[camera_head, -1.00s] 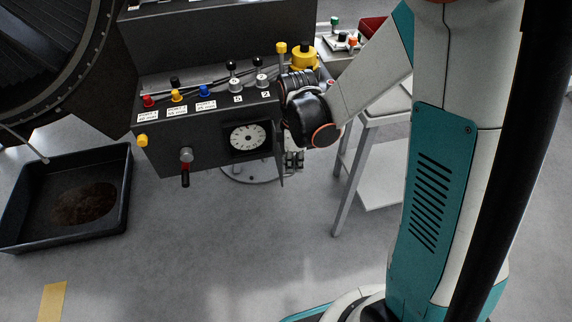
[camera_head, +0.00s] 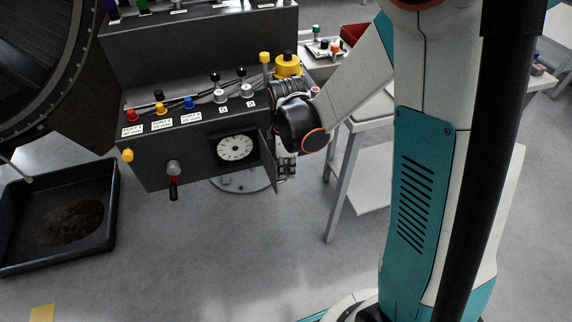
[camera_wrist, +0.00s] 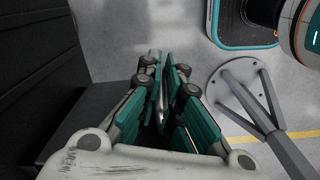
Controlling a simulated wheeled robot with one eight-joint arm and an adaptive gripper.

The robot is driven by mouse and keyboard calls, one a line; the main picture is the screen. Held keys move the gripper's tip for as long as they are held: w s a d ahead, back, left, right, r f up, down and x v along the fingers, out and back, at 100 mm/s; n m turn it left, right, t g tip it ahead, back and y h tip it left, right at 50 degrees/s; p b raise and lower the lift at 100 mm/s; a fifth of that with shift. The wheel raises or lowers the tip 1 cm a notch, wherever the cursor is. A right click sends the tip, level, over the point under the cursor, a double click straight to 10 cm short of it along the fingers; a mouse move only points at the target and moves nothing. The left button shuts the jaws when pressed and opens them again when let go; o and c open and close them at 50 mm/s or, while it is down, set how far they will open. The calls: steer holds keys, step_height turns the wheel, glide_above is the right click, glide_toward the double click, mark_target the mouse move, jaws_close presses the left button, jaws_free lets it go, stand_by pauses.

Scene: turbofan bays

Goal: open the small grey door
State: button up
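The small grey door (camera_head: 268,162) stands swung out from the right side of the dial recess in the dark console, seen nearly edge-on in the head view. The white dial (camera_head: 236,148) shows uncovered beside it. My gripper (camera_head: 287,166) is low at the console's right end, just right of the door and partly hidden by the door and my wrist. In the wrist view, the teal fingers of my gripper (camera_wrist: 168,75) point away with their tips close together. I cannot tell whether they hold any part of the door.
The console (camera_head: 150,165) carries coloured knobs, levers and a red-handled lever (camera_head: 173,182). A black tray (camera_head: 112,215) lies on the floor at left. A white-topped table (camera_head: 345,180) stands right of my gripper. The floor in front is clear.

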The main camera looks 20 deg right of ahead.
steer(key=shift+w+r, duration=0.3)
steer(key=shift+r, duration=0.25)
steer(key=shift+o, duration=0.6)
steer(key=r, duration=1.1)
steer(key=shift+s, duration=0.3)
steer(key=s+r+m+t, duration=0.3)
steer(key=s+m, duration=0.3)
steer(key=m, duration=0.1)
steer(key=s+d+r+m+t, duration=0.1)
steer(key=s+r+m+t, duration=0.3)
steer(key=s+m, duration=0.3)
steer(key=shift+s+r, duration=0.25)
